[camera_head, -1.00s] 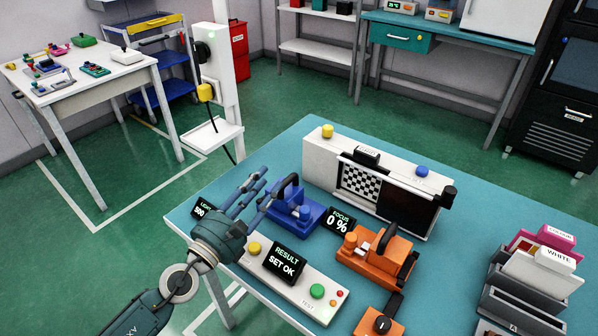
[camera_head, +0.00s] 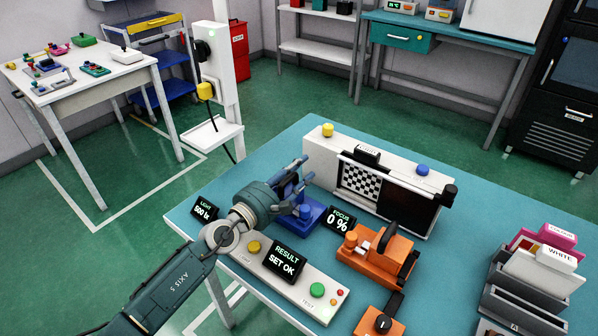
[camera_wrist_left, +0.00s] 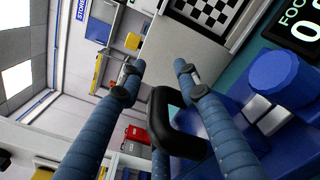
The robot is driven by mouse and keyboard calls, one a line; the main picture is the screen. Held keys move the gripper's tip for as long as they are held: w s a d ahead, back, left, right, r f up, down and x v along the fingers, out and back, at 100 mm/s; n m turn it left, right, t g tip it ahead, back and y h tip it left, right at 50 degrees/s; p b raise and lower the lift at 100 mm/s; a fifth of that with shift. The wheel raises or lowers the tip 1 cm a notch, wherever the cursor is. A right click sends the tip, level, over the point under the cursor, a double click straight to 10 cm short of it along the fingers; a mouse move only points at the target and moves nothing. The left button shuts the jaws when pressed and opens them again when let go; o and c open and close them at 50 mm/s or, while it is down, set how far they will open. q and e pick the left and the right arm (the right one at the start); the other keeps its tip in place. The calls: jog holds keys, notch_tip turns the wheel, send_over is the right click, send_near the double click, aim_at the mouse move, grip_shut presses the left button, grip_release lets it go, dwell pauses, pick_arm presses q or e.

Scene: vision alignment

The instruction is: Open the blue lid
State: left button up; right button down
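The blue fixture (camera_head: 312,217) with the blue lid stands on the teal table, left of the white chart unit. In the left wrist view its blue body (camera_wrist_left: 222,122) is at the right, with a round blue knob (camera_wrist_left: 285,75). A black loop handle (camera_wrist_left: 178,122) shows between the finger lines. My left gripper (camera_head: 301,168) reaches over the fixture from the left and covers part of it. In the left wrist view, its fingers (camera_wrist_left: 157,72) are apart, one on each side of the handle; whether they touch it is unclear. My right gripper is not in view.
The white chart unit (camera_head: 318,160) stands just behind. The orange fixture (camera_head: 375,262) and FOCUS display (camera_head: 341,219) are to the right. The control panel (camera_head: 322,291) with the RESULT display (camera_head: 285,259) lies in front. Grey slots with cards (camera_head: 520,295) stand far right.

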pick_arm(q)
grip_shut()
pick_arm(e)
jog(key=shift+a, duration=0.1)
